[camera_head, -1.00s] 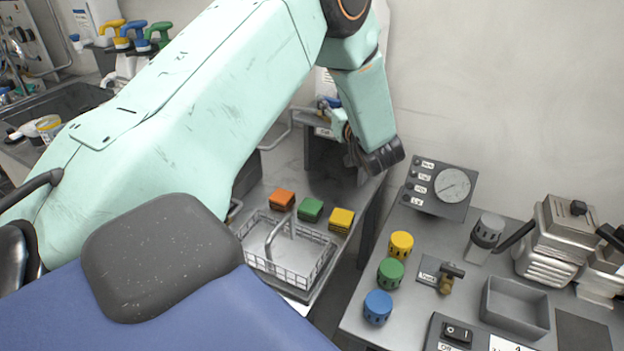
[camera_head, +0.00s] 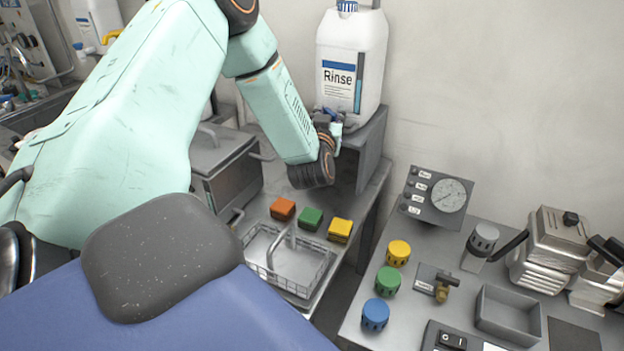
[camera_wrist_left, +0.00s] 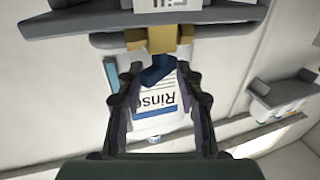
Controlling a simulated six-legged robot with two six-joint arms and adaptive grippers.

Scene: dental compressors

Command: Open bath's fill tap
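The fill tap has a brass body (camera_wrist_left: 160,38) and a blue handle (camera_wrist_left: 157,72), seen close in the left wrist view under a grey ledge with a label reading "Fill". In the head view a small blue part of the tap (camera_head: 331,114) shows below the Rinse canister. My left gripper (camera_wrist_left: 160,80) is open, one finger on each side of the blue handle; contact cannot be told. In the head view the left gripper (camera_head: 334,128) is small and partly hidden by its wrist. A metal bath box (camera_head: 226,172) stands left of my left wrist. My right gripper is not in view.
The white Rinse canister (camera_head: 350,62) stands on a grey stand (camera_head: 367,150) behind the gripper. A wire basket (camera_head: 290,262) and orange, green and yellow blocks lie in front. The right bench holds a gauge panel (camera_head: 437,196), coloured knobs and a small brass tap (camera_head: 442,287).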

